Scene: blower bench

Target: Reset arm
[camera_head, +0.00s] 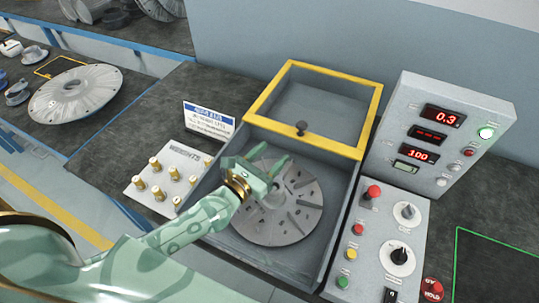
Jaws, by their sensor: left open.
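My left gripper (265,168), pale green with a gold band at the wrist, comes in from the lower left. It is open over the grey slotted disc (285,222) inside the blower bench's box (330,262). I cannot tell whether the fingers touch the disc's hub. The box's yellow-framed clear lid (318,105) stands raised at the back, with a dark knob (301,128) on its front edge. My right gripper is not in view.
A control panel (388,240) with knobs and coloured buttons stands right of the box, below a display unit (440,135) reading 0.3. A weights tray (165,180) with several brass weights and a sign (208,122) are on the left. A finned disc (75,93) lies further left. A green-outlined area (495,265) is empty.

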